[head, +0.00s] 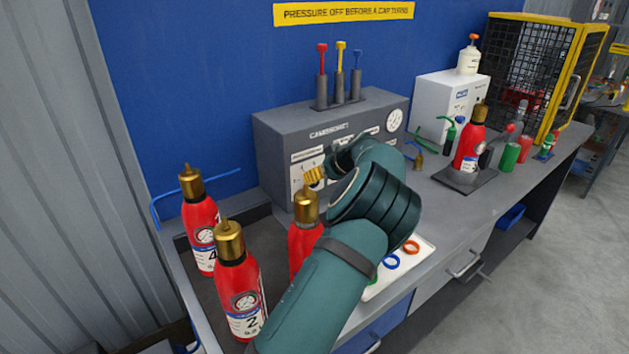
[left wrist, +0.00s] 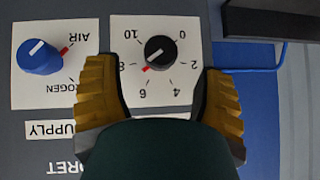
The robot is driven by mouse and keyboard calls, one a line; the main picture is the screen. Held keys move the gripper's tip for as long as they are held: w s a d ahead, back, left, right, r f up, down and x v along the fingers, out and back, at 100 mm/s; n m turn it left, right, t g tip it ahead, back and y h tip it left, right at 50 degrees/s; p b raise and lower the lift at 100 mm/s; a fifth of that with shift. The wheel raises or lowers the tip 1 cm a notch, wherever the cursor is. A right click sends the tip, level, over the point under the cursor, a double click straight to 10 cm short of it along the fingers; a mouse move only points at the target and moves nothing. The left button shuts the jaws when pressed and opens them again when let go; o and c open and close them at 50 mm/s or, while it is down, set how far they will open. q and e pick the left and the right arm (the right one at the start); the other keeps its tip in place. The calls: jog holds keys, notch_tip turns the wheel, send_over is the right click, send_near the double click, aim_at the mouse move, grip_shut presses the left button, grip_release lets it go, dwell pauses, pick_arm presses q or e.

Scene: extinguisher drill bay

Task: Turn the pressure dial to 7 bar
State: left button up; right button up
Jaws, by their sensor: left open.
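The pressure dial (left wrist: 160,52) is a round black knob on a white plate numbered 0 to 10, seen upside down in the left wrist view. A red mark sits at its edge, between 6 and 8. A white line crosses the knob on a slant; I cannot tell its exact reading. My left gripper (left wrist: 158,90) is open, its yellow fingers on either side of the dial plate, apart from the knob in the picture. In the head view the gripper (head: 314,176) is at the front of the grey console (head: 285,130), where my arm hides part of the panel. My right gripper is not in view.
A blue selector knob (left wrist: 39,56) is beside the dial. Red extinguishers (head: 240,295) stand in front of the console. Three coloured levers (head: 340,70) rise from its top. A round gauge (head: 395,120) is at its right. A wire cage (head: 530,60) stands farther right.

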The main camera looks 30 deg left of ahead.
pick_arm(q)
jog(key=v, duration=0.7)
jog(key=shift+r, duration=0.25)
jog(key=shift+d+f, duration=0.1)
jog(key=shift+d, duration=0.15)
